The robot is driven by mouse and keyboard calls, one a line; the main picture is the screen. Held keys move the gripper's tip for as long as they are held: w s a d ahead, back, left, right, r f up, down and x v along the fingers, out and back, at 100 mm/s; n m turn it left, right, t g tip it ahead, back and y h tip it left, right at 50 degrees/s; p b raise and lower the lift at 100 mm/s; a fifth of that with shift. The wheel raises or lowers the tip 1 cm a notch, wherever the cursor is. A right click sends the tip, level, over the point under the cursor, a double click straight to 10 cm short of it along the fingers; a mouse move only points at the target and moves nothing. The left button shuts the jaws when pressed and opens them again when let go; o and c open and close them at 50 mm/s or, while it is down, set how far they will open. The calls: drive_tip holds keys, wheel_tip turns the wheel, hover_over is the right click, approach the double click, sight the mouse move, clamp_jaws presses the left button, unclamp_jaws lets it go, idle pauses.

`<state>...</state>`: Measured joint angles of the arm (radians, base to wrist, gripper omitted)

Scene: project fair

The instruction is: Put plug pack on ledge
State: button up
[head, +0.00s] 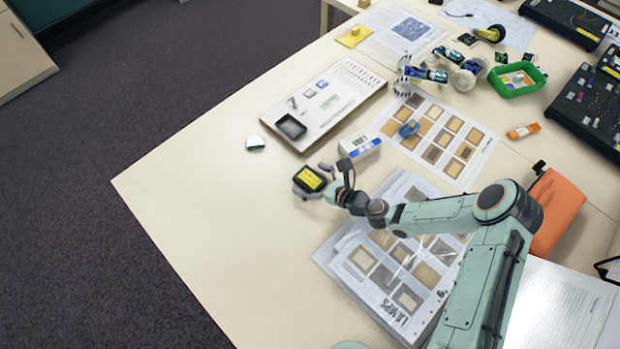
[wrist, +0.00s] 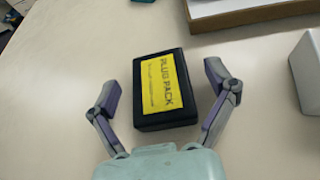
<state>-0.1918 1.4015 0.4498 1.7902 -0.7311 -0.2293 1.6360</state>
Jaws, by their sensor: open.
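The plug pack, a black box with a yellow label, lies flat on the cream table in the head view (head: 309,180). It also shows in the wrist view (wrist: 145,122), its label reading PLUG PACK. My gripper (wrist: 164,72) is open, with one finger on each side of the box; a gap shows on both sides. In the head view my gripper (head: 333,183) is at the box's right side. No part is clearly marked as the ledge. A raised white board with a brown edge (head: 350,82) lies behind the box; its edge also shows in the wrist view (wrist: 250,14).
A white box with a blue band (head: 360,145) stands right of the plug pack. Sample sheets (head: 440,140) lie further right. The table left and in front of the plug pack is clear.

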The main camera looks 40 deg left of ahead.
drive_tip(key=c, duration=1.3)
drive_tip(key=shift+r, duration=0.1)
